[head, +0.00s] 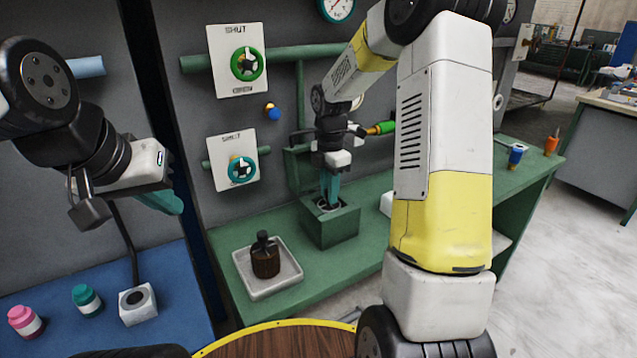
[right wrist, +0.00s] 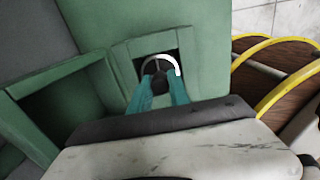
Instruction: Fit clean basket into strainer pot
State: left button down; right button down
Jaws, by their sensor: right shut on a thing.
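The strainer pot (head: 330,228) is a green square box on the green bench, with its top opening facing up. My right gripper (head: 330,200) reaches straight down into that opening. In the right wrist view its teal fingertips (right wrist: 160,88) are shut on a dark round piece inside a pale ring, which I take as the clean basket (right wrist: 175,62). The ring sits at the pot's opening; its depth and seating are hidden. A dark brown basket (head: 265,260) with a black knob stands upright in a white tray (head: 287,284). My left gripper (head: 163,201) hangs over the blue bench, its finger gap unclear.
A green-handled lever (head: 381,128) is beside my right wrist. Pink (head: 25,321) and teal (head: 87,300) bottles and a white block (head: 137,304) stand on the blue bench.

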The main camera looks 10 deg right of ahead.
jog(key=c, duration=1.2)
grip_release()
jog(key=shift+f, duration=0.1)
jog(key=shift+c, duration=0.2)
notch_tip(320, 180, up, 12)
jog(key=s+a+r+m+t+y, duration=0.1)
jog(key=s+r+m+t, duration=0.1)
jog(key=s+m, duration=0.8)
jog(key=s+a+r+m+t+y, duration=0.1)
jog(key=s+r+m+t, duration=0.2)
jog(key=s+m, duration=0.8)
jog(key=shift+s+r+t, duration=0.35)
jog(key=shift+s+t, duration=0.25)
jog(key=shift+s, duration=1.05)
